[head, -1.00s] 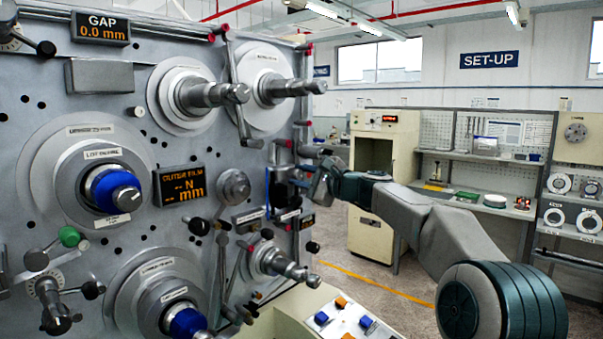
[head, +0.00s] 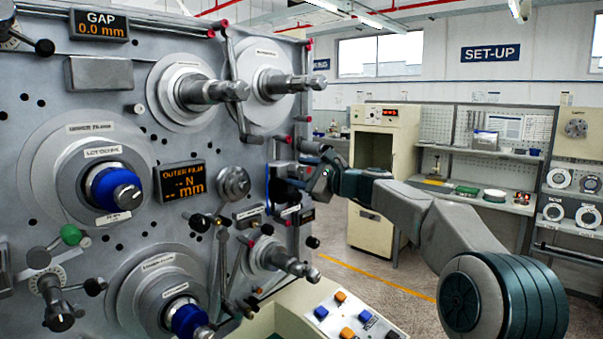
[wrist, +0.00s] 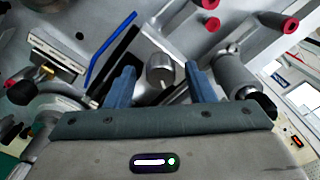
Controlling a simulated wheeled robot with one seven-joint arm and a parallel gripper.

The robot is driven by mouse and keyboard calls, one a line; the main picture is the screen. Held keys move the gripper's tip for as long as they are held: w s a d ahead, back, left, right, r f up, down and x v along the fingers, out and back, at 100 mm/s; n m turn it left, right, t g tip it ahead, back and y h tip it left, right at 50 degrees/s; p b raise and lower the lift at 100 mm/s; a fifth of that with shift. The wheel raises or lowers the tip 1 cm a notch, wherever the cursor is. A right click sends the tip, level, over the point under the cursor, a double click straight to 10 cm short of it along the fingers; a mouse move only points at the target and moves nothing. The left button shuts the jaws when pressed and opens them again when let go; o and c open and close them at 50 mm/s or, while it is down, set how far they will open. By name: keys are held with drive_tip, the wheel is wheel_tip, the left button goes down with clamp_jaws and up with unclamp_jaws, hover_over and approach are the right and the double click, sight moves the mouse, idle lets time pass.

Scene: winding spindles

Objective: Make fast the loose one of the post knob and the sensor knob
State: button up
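In the wrist view, a short grey cylindrical knob (wrist: 160,69) stands between the two blue fingers of my gripper (wrist: 157,82). The fingers are apart, with space on both sides of the knob. No label shows, so I cannot tell whether it is the post knob or the sensor knob, or whether it is loose. In the head view, my gripper (head: 292,178) is at the right edge of the machine face. Its fingertips and the knob are hard to make out there.
The machine panel (head: 60,120) carries several protruding spindles, such as the upper one (head: 290,84) and the lower one (head: 290,265). A grey roller (wrist: 236,76) is close right of my fingers; a blue rod (wrist: 110,48) is at left. Floor to the right (head: 350,255) is clear.

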drive_tip(key=b+v, duration=0.5)
drive_tip(key=v, duration=0.8)
drive_tip(key=shift+s+d, duration=0.25)
drive_tip(key=shift+d, duration=0.05)
drive_tip(key=s+a+f+n+g+h, duration=0.2)
drive_tip(key=s+f+n+g+h, duration=0.4)
drive_tip(key=s+f, duration=1)
drive_tip(key=s+d+f+n+g+h, duration=0.1)
drive_tip(key=s+d+f+n+h, duration=0.3)
drive_tip(key=s+f, duration=0.5)
drive_tip(key=s+d+f+n+g+h, duration=0.1)
drive_tip(key=s+d+f+n+h, duration=0.3)
drive_tip(key=s+f, duration=0.5)
drive_tip(key=s+d+n, duration=0.2)
drive_tip(key=d, duration=0.1)
drive_tip(key=shift+s+d, duration=0.25)
drive_tip(key=shift+d, duration=0.05)
drive_tip(key=shift+f, duration=0.1)
